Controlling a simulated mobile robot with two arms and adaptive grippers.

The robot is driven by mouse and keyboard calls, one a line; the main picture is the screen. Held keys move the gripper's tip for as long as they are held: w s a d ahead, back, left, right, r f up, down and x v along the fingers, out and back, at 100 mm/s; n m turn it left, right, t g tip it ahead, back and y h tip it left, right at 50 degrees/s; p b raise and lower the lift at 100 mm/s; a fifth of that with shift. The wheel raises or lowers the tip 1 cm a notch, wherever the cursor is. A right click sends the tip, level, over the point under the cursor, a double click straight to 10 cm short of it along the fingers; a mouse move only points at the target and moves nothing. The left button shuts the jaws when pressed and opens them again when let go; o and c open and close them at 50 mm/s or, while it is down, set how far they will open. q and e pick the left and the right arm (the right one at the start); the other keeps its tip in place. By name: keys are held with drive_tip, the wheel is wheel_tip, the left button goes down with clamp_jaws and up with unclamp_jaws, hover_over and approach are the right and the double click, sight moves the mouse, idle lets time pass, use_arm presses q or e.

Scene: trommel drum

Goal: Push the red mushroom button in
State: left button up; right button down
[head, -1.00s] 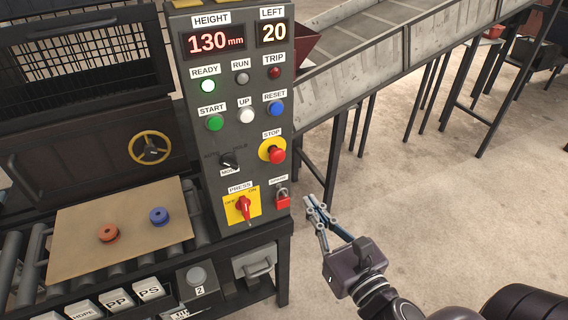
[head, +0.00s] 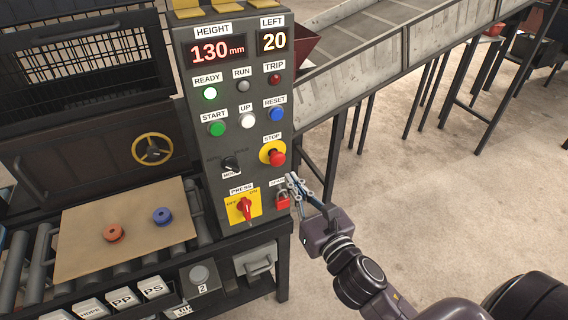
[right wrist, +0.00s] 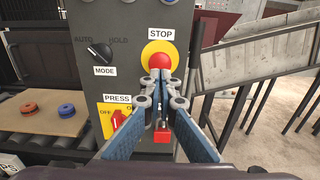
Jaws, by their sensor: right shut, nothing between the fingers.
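The red mushroom button (head: 277,158) sits on a yellow round plate under the STOP label on the grey control panel. It also shows in the right wrist view (right wrist: 159,62), just beyond my fingertips. My right gripper (head: 293,182) is shut and empty. It is in front of the panel's right edge, a little below and to the right of the button in the head view. In the right wrist view its fingertips (right wrist: 161,76) overlap the button's lower edge; I cannot tell if they touch it. My left gripper is not in view.
A red padlock (head: 282,199) hangs below the button, close to my gripper. A red PRESS switch (head: 244,207) on a yellow plate and a MODE knob (head: 230,164) are to the left. A conveyor (head: 390,50) runs behind; open floor lies to the right.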

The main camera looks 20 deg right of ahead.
sight(279, 161)
drive_tip(key=shift+w+p, duration=0.65)
drive_tip(key=shift+w, duration=2.05)
